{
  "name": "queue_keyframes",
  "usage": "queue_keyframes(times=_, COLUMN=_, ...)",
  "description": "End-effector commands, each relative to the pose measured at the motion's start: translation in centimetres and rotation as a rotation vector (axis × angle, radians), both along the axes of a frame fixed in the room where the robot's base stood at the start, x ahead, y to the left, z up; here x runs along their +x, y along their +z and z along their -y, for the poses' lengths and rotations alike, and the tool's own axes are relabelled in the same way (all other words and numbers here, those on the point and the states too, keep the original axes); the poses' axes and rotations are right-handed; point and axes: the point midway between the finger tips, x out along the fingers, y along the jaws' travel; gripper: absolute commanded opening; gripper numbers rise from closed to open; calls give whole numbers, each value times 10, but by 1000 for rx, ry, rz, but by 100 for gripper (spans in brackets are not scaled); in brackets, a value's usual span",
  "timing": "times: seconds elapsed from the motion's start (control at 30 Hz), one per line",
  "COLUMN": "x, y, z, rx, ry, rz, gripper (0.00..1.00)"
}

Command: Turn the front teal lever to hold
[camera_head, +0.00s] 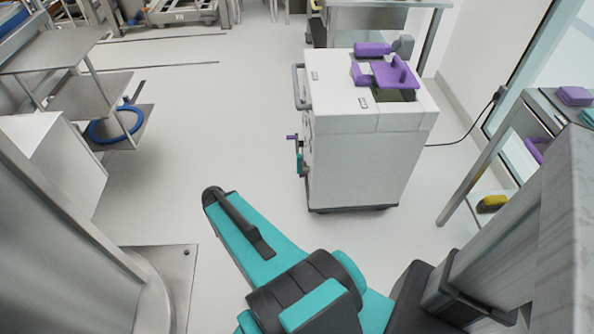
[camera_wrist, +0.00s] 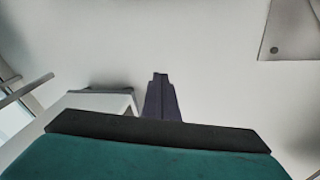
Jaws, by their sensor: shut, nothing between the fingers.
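A small teal lever (camera_head: 299,163) is on the left-hand side of the white wheeled cart (camera_head: 365,160) in the head view. It looks roughly upright, but it is too small to tell its exact setting. A small purple lever (camera_head: 292,137) sticks out just above it. My gripper (camera_wrist: 160,76) shows in the wrist view as a dark narrow shape over the pale floor, shut and empty. It touches nothing I can make out. The teal lever cannot be made out in the wrist view. In the head view my teal arm is in front of the cart, apart from it.
The cart carries purple parts (camera_head: 385,72) on top and a grey handle (camera_head: 298,88). A metal bench (camera_head: 540,105) stands at the right, metal shelves (camera_head: 100,92) with a blue ring (camera_head: 103,138) at the left. The floor (camera_head: 220,120) left of the cart is clear.

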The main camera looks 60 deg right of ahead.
Motion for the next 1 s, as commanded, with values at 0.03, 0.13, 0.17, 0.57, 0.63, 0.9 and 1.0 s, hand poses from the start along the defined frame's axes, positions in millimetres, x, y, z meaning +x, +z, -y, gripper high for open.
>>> queue_keyframes(times=0.03, x=4, y=0, z=20, rx=-33, ry=-77, rz=37, gripper=0)
queue_keyframes(times=0.13, x=8, y=9, z=59, rx=-101, ry=-230, rz=113, gripper=0)
queue_keyframes(times=0.17, x=9, y=12, z=70, rx=-121, ry=-276, rz=138, gripper=0)
queue_keyframes(times=0.57, x=-10, y=63, z=216, rx=-364, ry=-849, rz=467, gripper=0)
queue_keyframes(times=0.63, x=-16, y=71, z=233, rx=-394, ry=-918, rz=513, gripper=0)
queue_keyframes(times=0.9, x=-27, y=88, z=262, rx=-441, ry=-1038, rz=595, gripper=0)
queue_keyframes(times=1.0, x=-27, y=88, z=262, rx=-442, ry=-1039, rz=597, gripper=0)
